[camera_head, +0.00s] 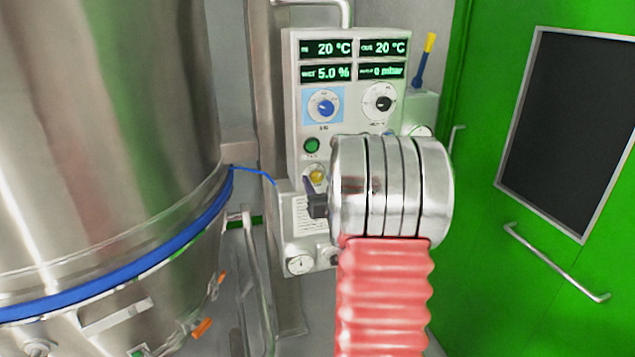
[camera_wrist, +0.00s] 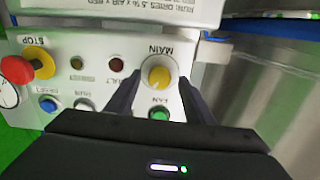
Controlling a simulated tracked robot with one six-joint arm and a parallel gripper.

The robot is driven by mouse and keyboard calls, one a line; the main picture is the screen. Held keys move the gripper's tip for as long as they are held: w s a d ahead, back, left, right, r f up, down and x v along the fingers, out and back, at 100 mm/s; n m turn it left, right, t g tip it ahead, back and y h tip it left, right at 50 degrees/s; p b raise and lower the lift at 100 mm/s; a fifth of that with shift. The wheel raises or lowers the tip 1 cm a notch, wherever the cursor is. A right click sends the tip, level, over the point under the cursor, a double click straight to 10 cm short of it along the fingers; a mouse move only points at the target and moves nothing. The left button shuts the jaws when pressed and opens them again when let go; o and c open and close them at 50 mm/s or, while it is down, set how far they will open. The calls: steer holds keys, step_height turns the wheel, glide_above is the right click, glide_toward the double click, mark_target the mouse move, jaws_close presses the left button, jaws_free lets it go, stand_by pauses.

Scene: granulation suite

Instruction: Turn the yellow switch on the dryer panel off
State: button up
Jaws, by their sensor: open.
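The dryer panel (camera_head: 297,120) is a light grey box with displays and knobs, facing me in the head view. Its yellow switch (camera_head: 316,175) sits low on it, just left of my arm. In the wrist view, where labels appear upside down, the yellow switch (camera_wrist: 158,73) is on a pale round base by the word MAIN. My gripper (camera_wrist: 158,88) is open, one dark finger on each side of the switch, with nothing held. In the head view my gripper (camera_head: 314,194) is just below the switch, partly hidden by my arm. Contact and the switch's exact setting cannot be told.
A green button (camera_wrist: 158,113) lies close to the fingers in the wrist view. A red and yellow stop button (camera_wrist: 18,70) is at the left. A large steel vessel (camera_head: 100,130) fills the head view's left; a green door (camera_head: 560,270) stands at the right.

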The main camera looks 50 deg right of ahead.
steer(key=shift+w+d, duration=0.2)
steer(key=shift+w, duration=0.2)
steer(key=shift+a, duration=0.1)
steer(key=c, duration=1)
